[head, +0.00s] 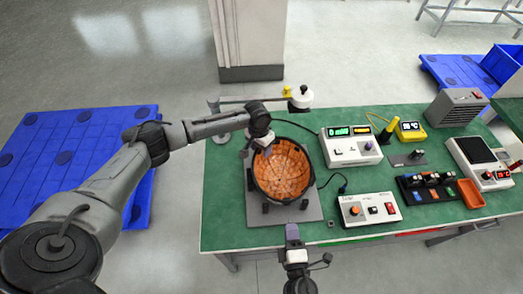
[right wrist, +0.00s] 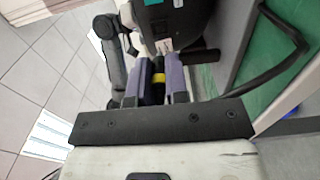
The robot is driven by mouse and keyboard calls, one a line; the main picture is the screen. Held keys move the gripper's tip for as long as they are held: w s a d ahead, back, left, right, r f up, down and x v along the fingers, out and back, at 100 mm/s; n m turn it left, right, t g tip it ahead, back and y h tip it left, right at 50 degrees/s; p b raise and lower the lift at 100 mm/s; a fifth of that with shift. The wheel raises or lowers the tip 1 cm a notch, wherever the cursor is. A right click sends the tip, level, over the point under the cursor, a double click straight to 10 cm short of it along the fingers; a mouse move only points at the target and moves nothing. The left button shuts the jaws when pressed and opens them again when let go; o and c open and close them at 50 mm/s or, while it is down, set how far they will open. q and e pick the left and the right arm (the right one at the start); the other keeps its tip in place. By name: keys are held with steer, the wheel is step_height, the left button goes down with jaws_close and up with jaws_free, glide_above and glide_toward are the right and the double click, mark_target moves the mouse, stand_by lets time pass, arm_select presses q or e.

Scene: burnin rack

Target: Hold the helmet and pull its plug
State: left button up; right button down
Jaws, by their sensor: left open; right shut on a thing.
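The helmet (head: 282,170), a black shell with an orange padded inside, lies open side up on a grey plate (head: 312,209) on the green bench. My left gripper (head: 266,150) is open at the helmet's upper left rim; whether it touches is unclear. My right gripper (head: 292,232) is at the bench's front edge, below the helmet. In the right wrist view its purple fingers (right wrist: 159,84) are shut on a black plug with a yellow band (right wrist: 158,75). The helmet's dark shell (right wrist: 172,18) is just beyond; whether the plug is seated in it is unclear.
A black cable (right wrist: 285,52) loops at the right in the wrist view. Another cable runs from the helmet's right to a white control box (head: 369,210). A display unit (head: 350,146) and a black tray (head: 426,188) stand farther right.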

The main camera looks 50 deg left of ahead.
arm_select(q)
step_height(320, 180, up, 10)
steer(key=a, duration=0.1)
steer(key=shift+r, duration=0.15)
steer(key=shift+s+a, duration=0.1)
steer(key=shift+a, duration=0.05)
